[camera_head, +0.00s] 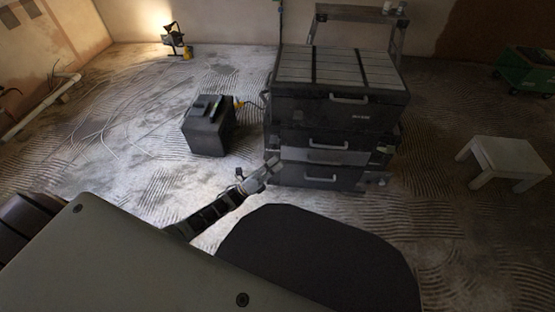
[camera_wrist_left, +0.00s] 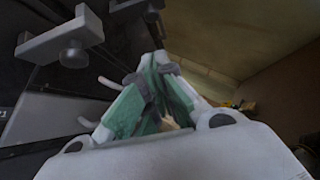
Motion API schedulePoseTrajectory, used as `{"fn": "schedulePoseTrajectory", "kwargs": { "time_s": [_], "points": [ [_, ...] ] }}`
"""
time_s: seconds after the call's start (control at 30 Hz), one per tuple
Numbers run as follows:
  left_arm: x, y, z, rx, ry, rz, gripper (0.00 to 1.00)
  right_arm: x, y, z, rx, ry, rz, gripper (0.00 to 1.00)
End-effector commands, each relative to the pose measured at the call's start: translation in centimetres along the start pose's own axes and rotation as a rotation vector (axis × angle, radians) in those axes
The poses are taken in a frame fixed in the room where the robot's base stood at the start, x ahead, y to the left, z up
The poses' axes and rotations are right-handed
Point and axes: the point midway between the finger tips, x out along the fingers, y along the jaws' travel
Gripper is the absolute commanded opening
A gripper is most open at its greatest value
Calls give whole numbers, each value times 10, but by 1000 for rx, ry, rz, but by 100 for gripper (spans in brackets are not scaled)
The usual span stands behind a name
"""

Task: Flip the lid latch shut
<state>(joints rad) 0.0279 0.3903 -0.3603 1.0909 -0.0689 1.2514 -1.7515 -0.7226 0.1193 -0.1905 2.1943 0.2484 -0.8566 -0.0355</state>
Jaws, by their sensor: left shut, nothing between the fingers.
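A dark stack of tool boxes (camera_head: 300,117) with a slatted top stands ahead, with pale handles on its front. My left gripper (camera_head: 272,164) is at the stack's lower left front corner, shut and empty. In the left wrist view its green-padded fingers (camera_wrist_left: 158,62) come together at the tips, beside the dark box face. A grey bar-shaped fitting (camera_wrist_left: 62,38) sticks out from that face, left of the fingers and apart from them in the picture. I cannot tell whether it is the latch or a handle. My right gripper is not in view.
A black case (camera_head: 208,126) sits on the floor left of the stack. A work lamp (camera_head: 174,40) stands far left. A small white table (camera_head: 503,162) and a green container (camera_head: 525,70) are at the right. Ridged floor lies open between them.

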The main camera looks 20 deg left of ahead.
Motion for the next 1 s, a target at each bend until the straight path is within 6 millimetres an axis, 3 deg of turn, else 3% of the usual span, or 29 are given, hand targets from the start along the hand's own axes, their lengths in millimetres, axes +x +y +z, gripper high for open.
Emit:
{"fn": "schedulePoseTrajectory", "kwargs": {
  "time_s": [0.7,1.0],
  "points": [
    [90,0,0,0,-1,-2,0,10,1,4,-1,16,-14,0],
    [112,0,23,0,0,-2,0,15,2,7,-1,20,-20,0]
  ]
}}
